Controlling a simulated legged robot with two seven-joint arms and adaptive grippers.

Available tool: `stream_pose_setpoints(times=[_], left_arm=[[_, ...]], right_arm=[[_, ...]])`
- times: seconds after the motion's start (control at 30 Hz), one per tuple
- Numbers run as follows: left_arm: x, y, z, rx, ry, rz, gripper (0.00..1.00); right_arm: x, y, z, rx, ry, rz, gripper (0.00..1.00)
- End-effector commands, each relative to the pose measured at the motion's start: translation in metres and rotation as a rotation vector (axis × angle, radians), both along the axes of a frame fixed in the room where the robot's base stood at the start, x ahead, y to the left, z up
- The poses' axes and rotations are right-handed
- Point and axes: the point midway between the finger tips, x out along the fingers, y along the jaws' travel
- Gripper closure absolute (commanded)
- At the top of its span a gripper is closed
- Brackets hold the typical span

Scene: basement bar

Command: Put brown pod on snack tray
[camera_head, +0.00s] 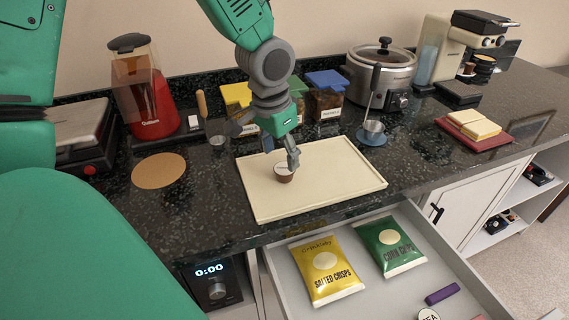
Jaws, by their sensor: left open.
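The brown pod (285,178) is a small brown cup with a pale lid. It is over the left part of the snack tray (340,180), a flat cream tray on the dark counter, and appears to rest on it. My left gripper (281,158) points down just above the pod, open, with one finger close to the pod's right edge. I cannot tell whether that finger touches it. My right gripper is not in view.
Several lidded containers (325,100) stand behind the tray. A blue cup on a saucer (372,136) is at its right, a round cork mat (159,170) at its left. Below, an open drawer (400,290) holds a yellow crisps bag (327,268) and a green bag (389,246).

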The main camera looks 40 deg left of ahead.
Motion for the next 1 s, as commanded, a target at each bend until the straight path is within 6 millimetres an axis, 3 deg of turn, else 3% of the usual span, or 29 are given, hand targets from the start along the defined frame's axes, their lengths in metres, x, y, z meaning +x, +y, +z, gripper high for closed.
stream_pose_setpoints(times=[0.1, 0.33, 1.0], left_arm=[[-0.003, -0.001, 0.03, 0.001, -0.006, -0.001, 0.44], [-0.008, -0.002, 0.064, 0.002, -0.002, -0.002, 0.44], [-0.01, 0.0, 0.071, 0.0, 0.001, -0.001, 0.44]], right_arm=[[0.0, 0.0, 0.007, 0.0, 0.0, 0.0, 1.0], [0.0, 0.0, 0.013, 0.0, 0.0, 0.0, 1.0], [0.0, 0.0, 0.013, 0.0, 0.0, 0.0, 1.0]])
